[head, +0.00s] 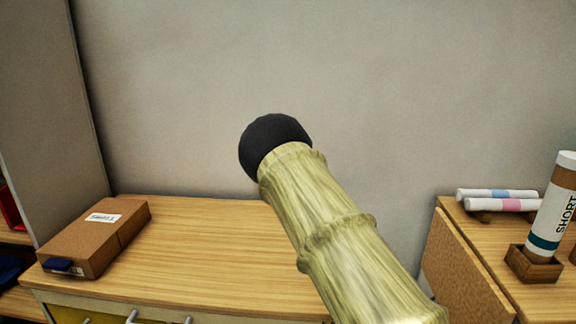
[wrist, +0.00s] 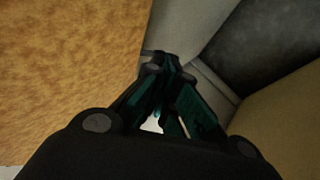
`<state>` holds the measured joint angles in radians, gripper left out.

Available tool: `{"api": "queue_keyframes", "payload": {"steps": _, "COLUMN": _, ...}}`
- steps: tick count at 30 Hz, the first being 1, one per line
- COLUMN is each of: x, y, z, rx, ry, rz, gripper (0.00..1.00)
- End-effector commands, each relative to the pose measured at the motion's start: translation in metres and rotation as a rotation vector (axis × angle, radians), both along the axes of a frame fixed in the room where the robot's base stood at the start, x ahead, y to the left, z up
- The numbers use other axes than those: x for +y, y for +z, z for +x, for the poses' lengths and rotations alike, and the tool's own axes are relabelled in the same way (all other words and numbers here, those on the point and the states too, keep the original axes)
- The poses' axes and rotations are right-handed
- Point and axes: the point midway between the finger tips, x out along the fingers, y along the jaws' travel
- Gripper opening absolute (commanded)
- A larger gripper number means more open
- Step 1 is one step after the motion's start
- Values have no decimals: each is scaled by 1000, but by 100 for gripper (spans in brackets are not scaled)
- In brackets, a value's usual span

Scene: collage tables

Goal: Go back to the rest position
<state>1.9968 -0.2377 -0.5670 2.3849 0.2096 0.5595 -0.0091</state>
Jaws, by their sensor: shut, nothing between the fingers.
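My gripper (wrist: 165,66) shows in the wrist view with its dark green fingers drawn together at the tips. It is shut and empty. In the head view my arm rises from the bottom edge across the middle, with a pale green, bamboo-like link and a black rounded end; the gripper itself is not seen there. In the wrist view a mottled tan surface (wrist: 65,70) fills the left side, close to the gripper; I cannot tell whether they touch.
A wooden table (head: 200,270) holds a brown box (head: 95,238) at the left. Another table (head: 490,255) at the right holds rolled tubes (head: 498,204) and an upright tube (head: 553,218) labelled SHORT in a wooden holder (head: 531,268). A grey wall (head: 400,90) stands behind.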

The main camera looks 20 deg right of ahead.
Motion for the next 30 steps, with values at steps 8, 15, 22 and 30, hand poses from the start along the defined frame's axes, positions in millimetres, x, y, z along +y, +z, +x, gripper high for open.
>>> {"api": "queue_keyframes", "payload": {"steps": 8, "x": 36, "y": -38, "z": -31, "rx": 66, "ry": 17, "rz": 107, "gripper": 0}}
{"api": "queue_keyframes", "payload": {"steps": 15, "x": 100, "y": -79, "z": -70, "rx": 147, "ry": 52, "rz": 265, "gripper": 0}}
{"api": "queue_keyframes", "payload": {"steps": 22, "x": 207, "y": -113, "z": -127, "rx": 235, "ry": 89, "rz": 512, "gripper": 0}}
{"api": "queue_keyframes", "payload": {"steps": 30, "x": 289, "y": -119, "z": -162, "rx": 269, "ry": 108, "rz": 693, "gripper": 0}}
